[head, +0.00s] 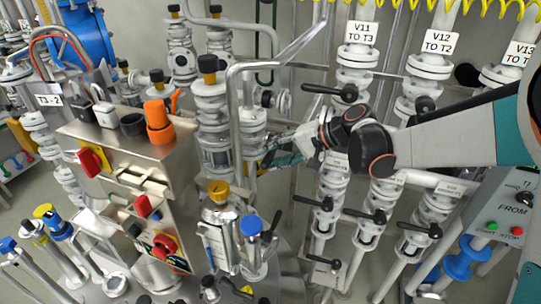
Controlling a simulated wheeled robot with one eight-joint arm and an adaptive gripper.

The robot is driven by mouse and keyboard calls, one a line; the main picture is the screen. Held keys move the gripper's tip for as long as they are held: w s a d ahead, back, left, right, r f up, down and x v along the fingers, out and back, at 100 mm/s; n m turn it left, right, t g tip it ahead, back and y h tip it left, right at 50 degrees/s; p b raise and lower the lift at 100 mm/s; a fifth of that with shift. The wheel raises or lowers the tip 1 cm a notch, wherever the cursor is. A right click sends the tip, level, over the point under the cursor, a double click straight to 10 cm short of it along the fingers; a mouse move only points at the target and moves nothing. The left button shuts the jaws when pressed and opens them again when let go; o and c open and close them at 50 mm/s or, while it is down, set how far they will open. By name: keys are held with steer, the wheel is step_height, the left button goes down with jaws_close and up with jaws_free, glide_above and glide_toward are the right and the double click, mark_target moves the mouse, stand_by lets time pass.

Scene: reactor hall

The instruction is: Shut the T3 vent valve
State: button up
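My gripper (268,157) is at the middle of the head view, at the end of my arm reaching in from the right. It is beside or against a grey vertical pipe with flanges (252,122). Its fingertips are small and partly hidden among the pipes, so I cannot tell whether they hold anything. No label reading T3 vent shows, so I cannot pick out that valve. A sign reading V11 TO T3 (362,33) hangs above a white flanged pipe with a black lever handle (330,91).
A steel cabinet (150,130) with red switches stands left of centre. A yellow-capped steel vessel (219,225) and a blue-capped valve (251,226) stand below my gripper. Black-levered pipes under V12 (441,43) and V13 (521,52) signs crowd the right. A button panel (503,205) is at far right.

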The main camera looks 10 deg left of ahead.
steer(key=v, duration=1)
steer(key=shift+d+r, duration=0.15)
steer(key=shift+r, duration=0.05)
steer(key=shift+s, duration=0.1)
steer(key=s+d+f+t+h+b, duration=0.2)
steer(key=s+d+f+t+h, duration=0.1)
steer(key=s+d, duration=0.8)
steer(key=s+d+f+n+t+h+b, duration=0.1)
steer(key=s+d+f+h, duration=0.5)
steer(key=s+d, duration=0.6)
steer(key=shift+d+n+t+h+b, duration=0.3)
steer(key=shift+d+t+h+b, duration=0.2)
steer(key=shift+t+h+b, duration=0.55)
steer(key=shift+f, duration=0.1)
